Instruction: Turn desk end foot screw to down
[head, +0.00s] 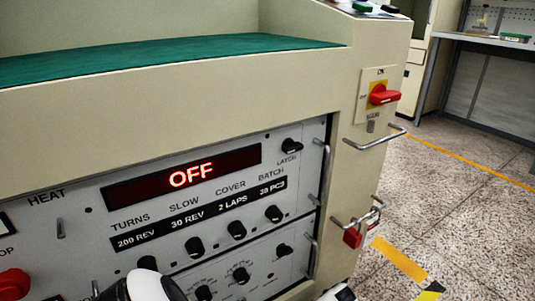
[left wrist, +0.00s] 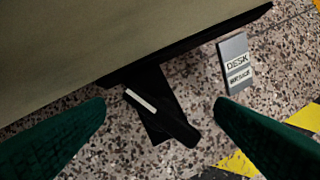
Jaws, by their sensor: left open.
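In the left wrist view a black foot (left wrist: 172,115) sticks out from under the beige desk's dark lower edge, over the speckled floor. It carries a short white bar or mark (left wrist: 140,101), set diagonally. A grey plate lettered DESK (left wrist: 236,62) is beside it at upper right; its second line is too blurred to read. My left gripper (left wrist: 160,102) is open, its green fingers on either side of the foot with gaps. I cannot tell how high the fingers are above it. The foot does not show in the head view. My right gripper is not in view.
The beige desk has a control panel reading OFF (head: 191,174), a red rotary switch (head: 384,95), metal handles (head: 375,138) and a red padlock (head: 352,238) at its right end. Yellow floor tape (head: 400,260) lies right of it. Open floor extends right towards a workbench.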

